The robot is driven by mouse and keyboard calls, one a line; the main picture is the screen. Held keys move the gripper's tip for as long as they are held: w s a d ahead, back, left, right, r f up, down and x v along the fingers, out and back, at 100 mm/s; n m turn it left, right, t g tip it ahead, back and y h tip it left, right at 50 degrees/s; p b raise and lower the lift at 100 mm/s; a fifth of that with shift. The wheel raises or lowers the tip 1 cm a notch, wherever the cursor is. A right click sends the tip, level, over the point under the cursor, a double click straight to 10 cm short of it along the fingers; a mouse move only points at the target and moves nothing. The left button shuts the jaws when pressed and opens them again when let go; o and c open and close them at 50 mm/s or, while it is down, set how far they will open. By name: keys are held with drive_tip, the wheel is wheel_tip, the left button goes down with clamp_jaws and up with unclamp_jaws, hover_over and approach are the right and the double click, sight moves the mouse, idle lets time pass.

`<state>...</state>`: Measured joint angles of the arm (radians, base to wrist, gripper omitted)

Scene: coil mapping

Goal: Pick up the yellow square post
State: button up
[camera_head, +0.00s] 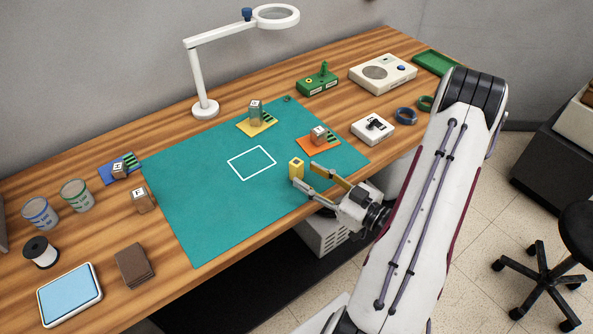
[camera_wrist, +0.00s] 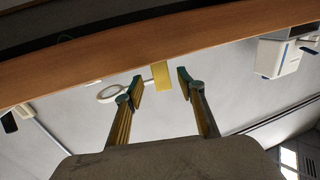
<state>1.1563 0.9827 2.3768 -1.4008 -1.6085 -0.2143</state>
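The yellow square post (camera_head: 296,168) stands upright on the green mat (camera_head: 210,200), near the mat's right side. In the wrist view the post (camera_wrist: 160,73) shows between my two fingertips, with a gap on each side. My gripper (camera_head: 305,175) is open and empty. It reaches in low from the right, with its fingertips close to the post. I cannot tell whether the tips reach past its near face.
A white square outline (camera_head: 251,163) lies on the mat left of the post. A small block stands on an orange pad (camera_head: 318,147) behind the gripper, and another on a yellow pad (camera_head: 257,125). A white switch box (camera_head: 373,128) sits right of the mat. The mat's front half is clear.

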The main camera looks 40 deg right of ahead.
sight(301, 171)
drive_tip(key=shift+w, duration=0.15)
drive_tip(key=shift+r+x, duration=0.15)
drive_tip(key=shift+x, duration=0.6)
drive_tip(key=shift+r+x, duration=0.15)
drive_tip(key=shift+x, duration=1.6)
drive_tip(key=shift+a, duration=0.1)
clamp_jaws()
